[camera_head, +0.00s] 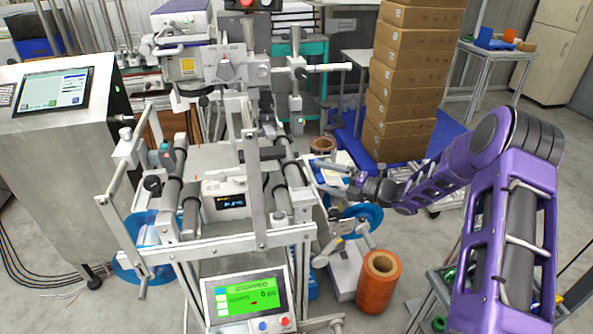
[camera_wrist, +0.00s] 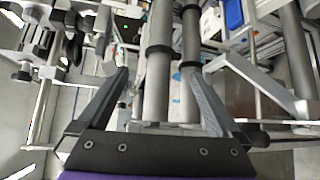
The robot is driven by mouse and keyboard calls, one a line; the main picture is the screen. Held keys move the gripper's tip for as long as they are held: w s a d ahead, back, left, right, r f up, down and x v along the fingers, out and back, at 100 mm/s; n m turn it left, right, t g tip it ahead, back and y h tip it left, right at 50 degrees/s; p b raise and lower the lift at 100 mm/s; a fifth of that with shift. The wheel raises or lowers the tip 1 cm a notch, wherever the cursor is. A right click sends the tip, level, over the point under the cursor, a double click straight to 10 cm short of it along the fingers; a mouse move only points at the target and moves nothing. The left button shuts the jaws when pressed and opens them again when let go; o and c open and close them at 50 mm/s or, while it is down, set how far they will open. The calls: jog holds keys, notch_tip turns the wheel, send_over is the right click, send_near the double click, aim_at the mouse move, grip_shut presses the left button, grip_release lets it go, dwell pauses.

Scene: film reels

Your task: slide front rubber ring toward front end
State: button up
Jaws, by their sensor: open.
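My gripper (camera_wrist: 156,72) is open and empty. In the wrist view its two fingers stand on either side of a pair of grey rollers, the left roller (camera_wrist: 155,90) and the right roller (camera_wrist: 190,95). A thin dark rubber ring (camera_wrist: 158,49) goes around the left roller, and another dark ring (camera_wrist: 190,65) goes around the right one, between the fingertips. I cannot tell whether the fingers touch either ring. In the head view my gripper (camera_head: 318,178) reaches from the right to the machine's right-hand rollers (camera_head: 294,171).
A green-lit display (camera_head: 247,298) stands at the machine's front. An orange roll (camera_head: 379,283) and a blue disc (camera_head: 361,219) are right of the machine, below my arm. Stacked cardboard boxes (camera_head: 408,85) stand behind. Metal frame bars surround the rollers.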

aim_at(296, 170)
jog(key=x, duration=1)
jog(key=shift+d, duration=0.1)
jog(key=shift+c, duration=0.2)
grip_shut()
